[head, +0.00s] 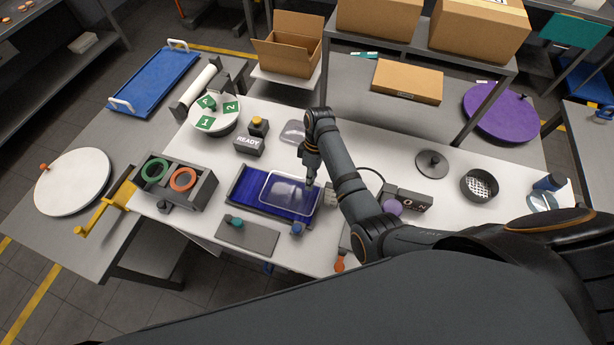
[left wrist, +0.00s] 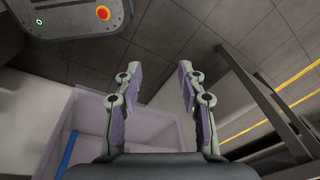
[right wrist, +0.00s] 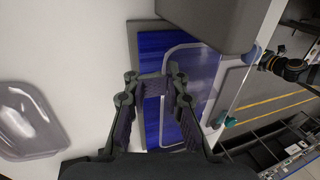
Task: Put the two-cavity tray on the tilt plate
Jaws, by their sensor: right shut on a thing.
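A clear tray with a pale rim (head: 290,192) is over the dark blue tilt plate (head: 244,186) in the head view. I cannot tell whether it rests on the plate or is just above it. My right gripper (head: 311,182) is shut on the tray's right end; the fingers (right wrist: 165,92) and the rim also show in the right wrist view, over the blue plate (right wrist: 152,48). The cavities of this tray are hard to make out. My left gripper (left wrist: 160,75) is open and empty above the floor, out of the head view.
Another clear tray (head: 293,132) lies on the white table behind the plate; it shows at left in the right wrist view (right wrist: 30,122). A READY box (head: 249,140), a holder with green and orange rings (head: 183,198) and a grey pad (head: 248,237) surround the plate.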

